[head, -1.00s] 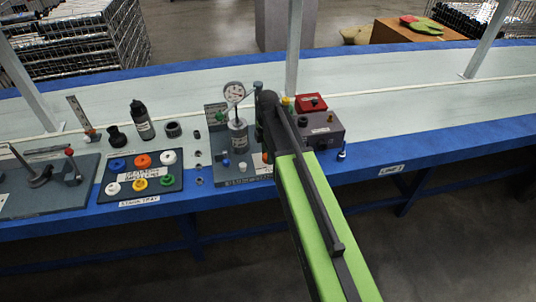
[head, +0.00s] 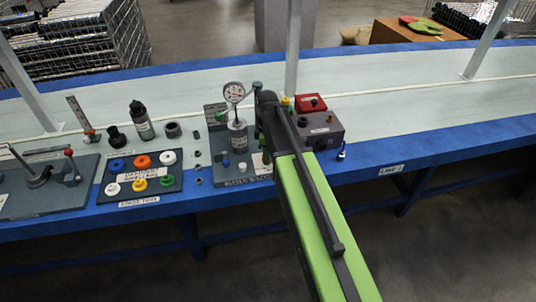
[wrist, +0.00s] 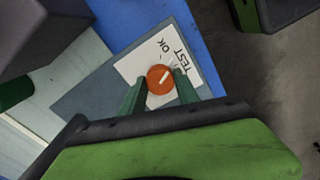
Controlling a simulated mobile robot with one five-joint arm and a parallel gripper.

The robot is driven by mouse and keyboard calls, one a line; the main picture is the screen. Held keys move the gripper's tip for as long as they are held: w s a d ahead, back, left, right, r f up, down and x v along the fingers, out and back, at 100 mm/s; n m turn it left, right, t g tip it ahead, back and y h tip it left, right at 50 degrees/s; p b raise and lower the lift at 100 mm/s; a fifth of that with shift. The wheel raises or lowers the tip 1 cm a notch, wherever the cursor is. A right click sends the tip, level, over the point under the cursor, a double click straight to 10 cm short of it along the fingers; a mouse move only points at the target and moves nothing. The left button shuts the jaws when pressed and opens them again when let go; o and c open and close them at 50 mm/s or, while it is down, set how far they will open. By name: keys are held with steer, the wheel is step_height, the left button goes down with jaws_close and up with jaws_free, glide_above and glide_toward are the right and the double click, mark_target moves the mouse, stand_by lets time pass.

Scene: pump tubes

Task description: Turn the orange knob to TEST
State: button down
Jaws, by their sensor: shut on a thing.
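The orange knob (wrist: 160,79) shows in the wrist view, on a white label plate (wrist: 134,66) marked OK and TEST. Its pale pointer line slants up and right, toward the TEST side. My gripper (wrist: 159,90) is shut on the knob, with one green finger at its left and one at its right. In the head view my gripper (head: 266,158) is over the right part of the grey pump board (head: 229,183), and the knob is hidden there.
A pressure gauge (head: 234,92) on a cylinder stands just left of my gripper. A purple-grey box (head: 322,132) is close on the right. A tray of coloured rings (head: 124,190) lies to the left. The table is clear farther right.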

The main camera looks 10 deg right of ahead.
steer(key=m, duration=0.4)
steer(key=shift+m, duration=0.4)
stand_by(0.4)
steer(key=c, duration=0.9)
jaws_free()
step_height(320, 180, up, 17)
steer(key=p, duration=1.7)
steer(key=shift+r, duration=0.2)
